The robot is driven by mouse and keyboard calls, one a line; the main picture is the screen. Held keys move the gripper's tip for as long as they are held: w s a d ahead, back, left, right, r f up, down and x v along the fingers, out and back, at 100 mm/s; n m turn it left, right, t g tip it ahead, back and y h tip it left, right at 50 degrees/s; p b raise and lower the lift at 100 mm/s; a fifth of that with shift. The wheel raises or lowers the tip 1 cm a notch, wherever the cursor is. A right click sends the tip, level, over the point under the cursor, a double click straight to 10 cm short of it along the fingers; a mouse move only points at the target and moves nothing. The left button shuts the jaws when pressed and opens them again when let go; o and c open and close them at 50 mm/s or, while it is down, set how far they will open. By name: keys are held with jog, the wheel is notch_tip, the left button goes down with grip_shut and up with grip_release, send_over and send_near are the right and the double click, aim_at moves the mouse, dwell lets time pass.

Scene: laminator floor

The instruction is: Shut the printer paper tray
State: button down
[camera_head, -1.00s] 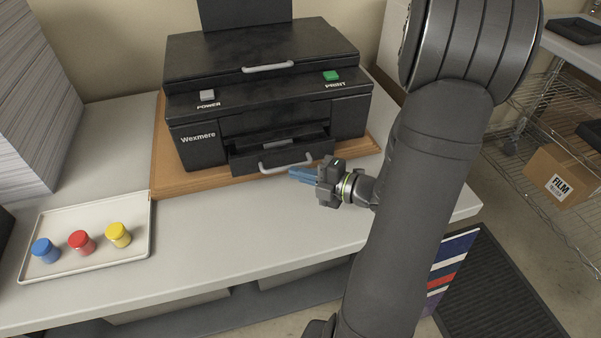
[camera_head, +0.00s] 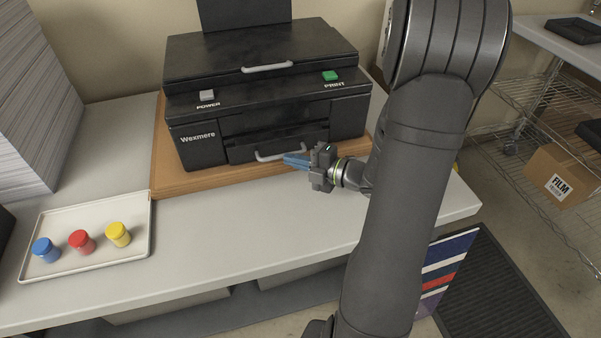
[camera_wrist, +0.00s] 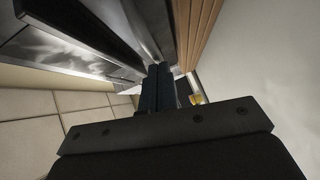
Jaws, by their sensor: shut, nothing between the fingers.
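The black Wexmere printer (camera_head: 210,118) stands on a wooden board on the table. Its paper tray (camera_head: 240,153) at the lower front looks flush or nearly flush with the body, and a pale handle (camera_head: 268,156) shows on its front. My gripper (camera_head: 290,160) is shut and empty, with its blue fingertips at the right end of the tray handle. Whether they touch it, I cannot tell. In the wrist view the shut fingers (camera_wrist: 158,88) point at the dark printer front, and the tray is hard to make out.
A white tray (camera_head: 100,268) with a blue, a red and a yellow capped jar sits at the left of the table. A paper stack (camera_head: 35,110) stands at the far left. The tabletop (camera_head: 230,225) before the printer is clear.

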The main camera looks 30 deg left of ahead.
jog(key=shift+w+a+r, duration=0.1)
jog(key=shift+w, duration=0.1)
jog(key=s+d+r, duration=0.2)
jog(key=s+d, duration=0.1)
jog(key=d, duration=1)
jog(key=shift+a, duration=0.1)
jog(key=a, duration=0.3)
jog(key=w+a+f, duration=0.1)
jog(key=a, duration=0.3)
jog(key=a+f, duration=0.1)
jog(key=a, duration=0.3)
jog(key=shift+w+a, duration=0.8)
